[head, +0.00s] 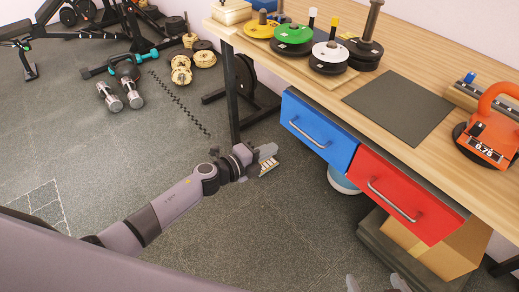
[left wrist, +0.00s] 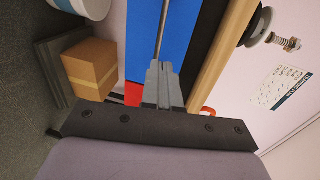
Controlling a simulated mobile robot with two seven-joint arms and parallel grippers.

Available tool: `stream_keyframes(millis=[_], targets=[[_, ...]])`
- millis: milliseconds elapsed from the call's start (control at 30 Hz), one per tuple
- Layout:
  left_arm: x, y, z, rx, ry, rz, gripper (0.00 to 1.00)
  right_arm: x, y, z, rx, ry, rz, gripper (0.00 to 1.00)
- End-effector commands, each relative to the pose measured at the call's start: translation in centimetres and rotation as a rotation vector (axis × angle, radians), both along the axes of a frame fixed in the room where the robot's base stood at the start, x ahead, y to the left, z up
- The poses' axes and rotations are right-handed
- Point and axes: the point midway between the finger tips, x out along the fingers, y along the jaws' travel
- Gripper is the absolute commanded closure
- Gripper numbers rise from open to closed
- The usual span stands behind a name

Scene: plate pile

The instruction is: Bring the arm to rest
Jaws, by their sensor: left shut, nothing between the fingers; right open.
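My left arm (head: 175,200) reaches in from the lower left of the head view. My left gripper (head: 268,155) is over the floor, to the left of the blue drawer (head: 316,130), and appears apart from it. In the left wrist view the fingers of my left gripper (left wrist: 160,82) are together with nothing between them. The blue drawer front (left wrist: 155,40) fills the background behind them. The tips of my right gripper (head: 378,283) show at the bottom edge of the head view, spread apart and empty. The rest of my right arm is out of view.
A wooden workbench (head: 440,120) with plate stacks, a dark mat (head: 399,107) and an orange kettlebell (head: 490,135) stands at the right. A red drawer (head: 400,195) is beside the blue one. A cardboard box (head: 450,255) sits below.

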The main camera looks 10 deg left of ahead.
Motion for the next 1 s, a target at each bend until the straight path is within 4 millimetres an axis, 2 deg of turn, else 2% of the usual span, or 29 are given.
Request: stream_keyframes(millis=[200, 533, 633, 767, 1000], targets=[[-1.8, 1.4, 0.5, 0.001, 0.001, 0.0, 1.0, 0.0, 0.0, 0.5, -0.002, -0.006, 0.001, 0.0], [-2.3, 1.7, 0.5, -0.004, 0.004, 0.002, 1.0, -0.2, 0.1, 0.3, -0.003, 0.002, 0.0, 0.0], [-3.0, 1.6, 0.5, -0.053, 0.029, 0.029, 1.0, -0.2, 0.1, 0.5, -0.002, 0.002, 0.001, 0.0], [-5.3, 2.0, 0.6, -0.22, 0.123, 0.136, 1.0, -0.2, 0.1, 1.3, -0.001, 0.002, 0.002, 0.0], [-12.2, 5.1, -0.1, -0.641, 0.418, 0.465, 1.0, -0.2, 0.2, 3.1, -0.001, -0.002, 0.003, 0.0]])
